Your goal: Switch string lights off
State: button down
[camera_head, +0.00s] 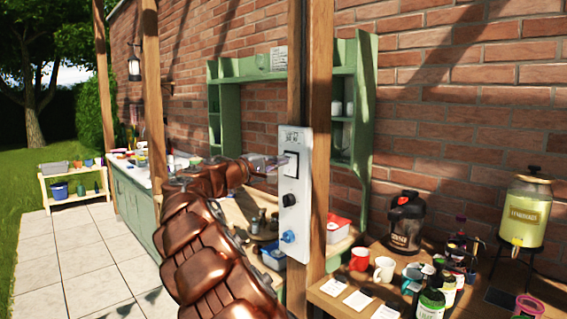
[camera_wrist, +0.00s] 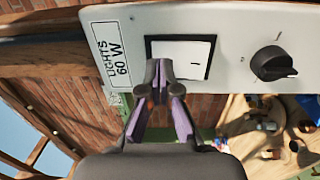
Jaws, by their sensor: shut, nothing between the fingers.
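A white control panel (camera_head: 295,235) is fixed upright on a wooden post, with a white rocker switch (camera_head: 290,164) in a black frame near its top. Below the switch are a black knob (camera_head: 290,200) and a blue knob (camera_head: 288,236). In the wrist view the rocker switch (camera_wrist: 181,57) lies just beyond my gripper's tips, beside a label reading "LIGHTS 60 W" (camera_wrist: 112,55). My gripper (camera_wrist: 159,72) is shut and empty, its tips at the lower left part of the switch. I cannot tell whether they touch it. The string lights themselves are not clearly visible.
The wooden post (camera_head: 320,130) stands right behind the panel. A green shelf unit (camera_head: 362,110) stands against the brick wall. At lower right, a table holds a red mug (camera_head: 360,259), a white mug (camera_head: 384,269), jars and a drink dispenser (camera_head: 526,212).

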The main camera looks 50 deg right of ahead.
jog(key=a+r+b, duration=0.1)
jog(key=a+b, duration=0.1)
jog(key=a, duration=0.9)
jog(key=shift+w+a+r, duration=0.15)
jog(key=shift+w+a, duration=0.2)
jog(key=shift+w, duration=0.1)
jog(key=shift+s, duration=0.1)
